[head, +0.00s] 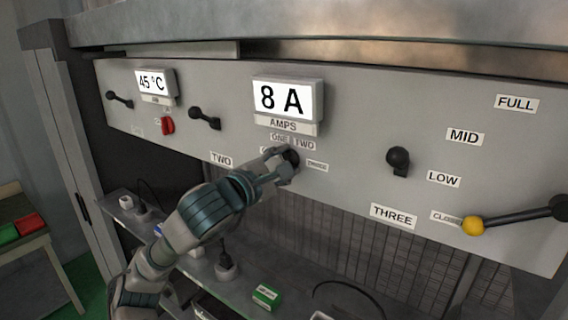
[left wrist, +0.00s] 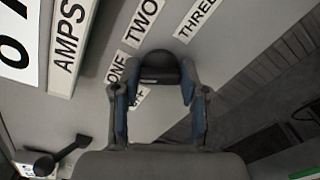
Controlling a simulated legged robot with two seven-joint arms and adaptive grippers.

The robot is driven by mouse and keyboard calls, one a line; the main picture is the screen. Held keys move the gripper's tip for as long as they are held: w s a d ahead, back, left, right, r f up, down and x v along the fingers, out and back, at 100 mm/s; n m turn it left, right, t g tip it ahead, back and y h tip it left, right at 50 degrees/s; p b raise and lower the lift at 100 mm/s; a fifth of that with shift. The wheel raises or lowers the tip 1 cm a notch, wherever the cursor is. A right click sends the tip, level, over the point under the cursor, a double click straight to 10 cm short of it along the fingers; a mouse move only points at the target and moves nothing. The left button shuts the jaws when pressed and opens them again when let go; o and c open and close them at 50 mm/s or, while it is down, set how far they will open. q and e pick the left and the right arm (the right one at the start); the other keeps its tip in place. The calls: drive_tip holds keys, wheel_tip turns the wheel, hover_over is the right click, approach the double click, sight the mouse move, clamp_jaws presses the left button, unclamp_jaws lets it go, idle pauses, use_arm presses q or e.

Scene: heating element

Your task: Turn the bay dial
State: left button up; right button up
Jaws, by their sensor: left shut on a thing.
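The bay dial (head: 291,157) is a dark round knob on the grey panel, below the AMPS display (head: 281,99), which reads 8 A. Labels ONE, TWO and THREE stand around it. My left gripper (head: 281,170) reaches it from the lower left, its fingers around the knob. In the left wrist view the dial (left wrist: 160,68) sits between the two fingers of the left gripper (left wrist: 158,95), which is shut on it. A label beneath the dial is partly hidden there. My right gripper is not in view.
A 45 °C display (head: 153,84), a red knob (head: 168,125) and black levers (head: 205,119) are to the left. A black knob (head: 398,160) and a yellow-tipped lever (head: 474,225) are to the right. Below is a shelf with a green box (head: 266,296).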

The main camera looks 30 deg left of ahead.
use_arm(q)
drive_tip(key=shift+w+f, duration=0.1)
drive_tip(key=shift+f, duration=0.15)
drive_tip(key=o, duration=1.1)
drive_tip(key=shift+o, duration=0.2)
drive_tip(key=shift+a+r, duration=0.1)
drive_tip(key=s+a, duration=0.1)
drive_tip(key=s, duration=1)
drive_tip(key=shift+s, duration=0.35)
